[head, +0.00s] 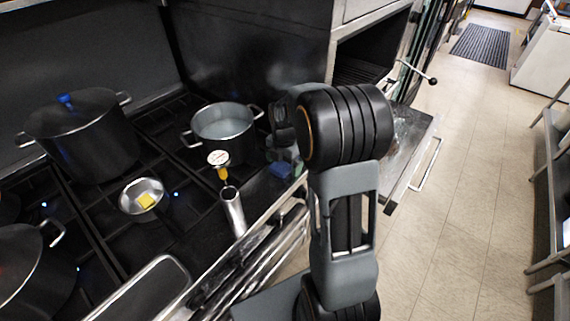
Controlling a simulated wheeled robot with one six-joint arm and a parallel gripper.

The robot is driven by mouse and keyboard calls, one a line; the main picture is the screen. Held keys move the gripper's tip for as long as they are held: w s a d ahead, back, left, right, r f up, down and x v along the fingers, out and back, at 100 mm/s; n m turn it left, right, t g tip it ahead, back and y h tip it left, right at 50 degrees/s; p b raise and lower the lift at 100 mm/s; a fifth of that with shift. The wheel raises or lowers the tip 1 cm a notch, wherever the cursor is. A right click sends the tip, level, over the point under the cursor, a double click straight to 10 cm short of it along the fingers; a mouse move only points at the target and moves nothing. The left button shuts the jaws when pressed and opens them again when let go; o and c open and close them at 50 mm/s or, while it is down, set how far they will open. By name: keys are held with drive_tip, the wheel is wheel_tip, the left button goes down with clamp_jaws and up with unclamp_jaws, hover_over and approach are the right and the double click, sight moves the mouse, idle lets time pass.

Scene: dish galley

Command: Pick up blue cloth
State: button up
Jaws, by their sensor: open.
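A small dark-blue piece (280,171), which looks like the blue cloth, lies at the front right edge of the black stove. My gripper (284,157) is just above and behind it in the picture, pointing down. It is open, and part of it is hidden by my own arm. I cannot tell whether the fingers touch the cloth.
A steel pot (224,124) stands left of my gripper. A dial thermometer (218,159) and a steel cylinder (233,211) are nearby. A small bowl (143,199) holds something yellow. A large lidded pot (80,136) stands at left. The tiled aisle (460,190) is clear.

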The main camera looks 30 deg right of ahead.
drive_tip(key=c, duration=1)
drive_tip(key=shift+r, duration=0.5)
wheel_tip(320, 180, up, 2)
drive_tip(key=shift+r, duration=0.15)
drive_tip(key=s+d+b, duration=0.1)
drive_tip(key=s+d, duration=0.2)
drive_tip(key=s, duration=0.5)
drive_tip(key=s+d+b, duration=0.2)
drive_tip(key=s+d, duration=0.2)
drive_tip(key=s, duration=0.4)
drive_tip(key=shift+s+d, duration=0.2)
drive_tip(key=shift+d, duration=0.05)
drive_tip(key=shift+r, duration=0.1)
